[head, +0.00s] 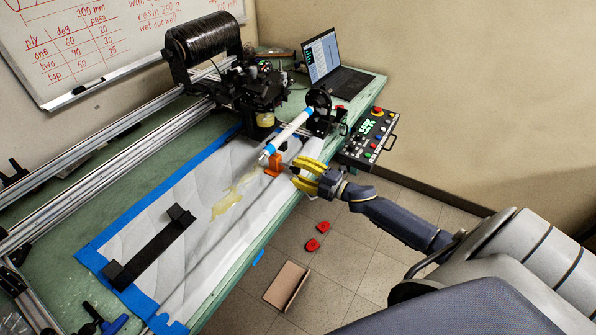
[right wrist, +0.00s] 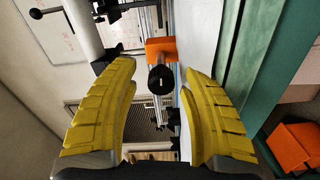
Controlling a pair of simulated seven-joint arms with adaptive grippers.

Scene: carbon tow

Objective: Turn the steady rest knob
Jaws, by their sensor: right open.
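The steady rest (head: 273,166) is a small orange block at the bench's right edge, below the free end of a white tube with blue bands (head: 286,135). In the right wrist view the orange block (right wrist: 160,48) carries a round black knob (right wrist: 160,79) with a pale mark at its centre. My right gripper (head: 303,172) has yellow ribbed fingers, spread open, just right of the steady rest. In the right wrist view its fingertips (right wrist: 158,72) frame the knob on both sides without visible contact. How deep the knob lies between them is unclear. My left gripper is out of view.
The winding machine with a black tow spool (head: 203,40) stands behind. A control panel (head: 369,138) and laptop (head: 330,62) are at the back right. A black bracketed strip (head: 152,250) lies on the white sheet. Red pieces (head: 312,244) and a cardboard box (head: 286,285) are on the floor.

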